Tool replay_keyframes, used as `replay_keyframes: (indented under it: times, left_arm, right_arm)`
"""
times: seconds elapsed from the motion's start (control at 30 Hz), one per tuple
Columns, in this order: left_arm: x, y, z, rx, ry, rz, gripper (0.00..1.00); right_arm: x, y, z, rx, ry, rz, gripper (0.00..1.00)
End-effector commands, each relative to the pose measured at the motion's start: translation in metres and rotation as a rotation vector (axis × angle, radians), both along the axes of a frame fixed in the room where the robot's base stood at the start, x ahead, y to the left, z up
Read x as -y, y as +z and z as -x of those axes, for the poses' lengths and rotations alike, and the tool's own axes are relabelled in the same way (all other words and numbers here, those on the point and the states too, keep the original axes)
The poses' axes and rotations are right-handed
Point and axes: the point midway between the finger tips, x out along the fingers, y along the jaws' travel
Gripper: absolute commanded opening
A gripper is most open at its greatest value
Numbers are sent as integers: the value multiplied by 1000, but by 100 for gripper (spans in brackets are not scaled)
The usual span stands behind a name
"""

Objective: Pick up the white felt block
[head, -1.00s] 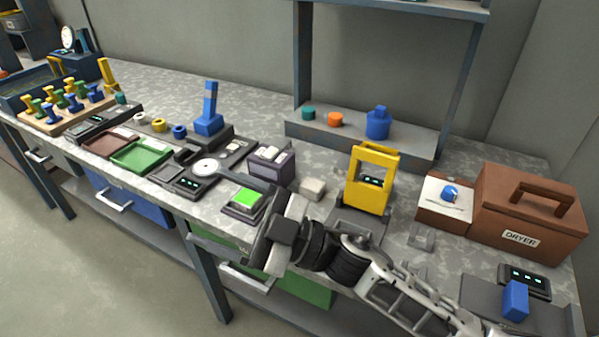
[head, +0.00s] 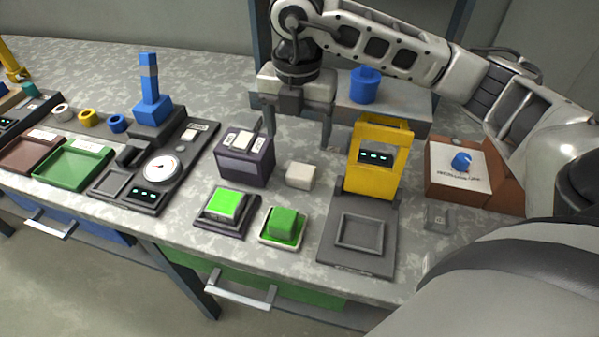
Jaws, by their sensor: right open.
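The white felt block (head: 300,176), a small off-white block, sits on the grey mottled bench between the dark purple box and the yellow frame. My right gripper (head: 298,142) points down with its two fingers spread apart. In the picture it is just above and behind the block, with nothing between the fingers. The fingers do not appear to touch the block; their exact height over the bench is hard to tell. My left gripper is not in view.
The dark purple box (head: 244,160) stands left of the block and the yellow frame (head: 374,165) right of it. A green block (head: 286,222) and a green-topped unit (head: 226,206) are in front. A shelf with a blue container (head: 364,86) is behind.

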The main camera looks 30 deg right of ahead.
Motion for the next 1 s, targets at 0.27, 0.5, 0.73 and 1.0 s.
replay_keyframes:
  times: [0.27,0.5,0.73,1.0]
  left_arm:
    - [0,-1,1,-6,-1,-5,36]
    - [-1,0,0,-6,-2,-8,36]
    - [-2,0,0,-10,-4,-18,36]
    - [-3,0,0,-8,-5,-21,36]
  right_arm:
    - [0,-47,0,-2,2,-2,76]
    - [4,-64,-1,-3,0,-2,76]
    - [10,-98,-3,-3,3,-2,76]
    - [10,-106,-3,0,3,-4,76]
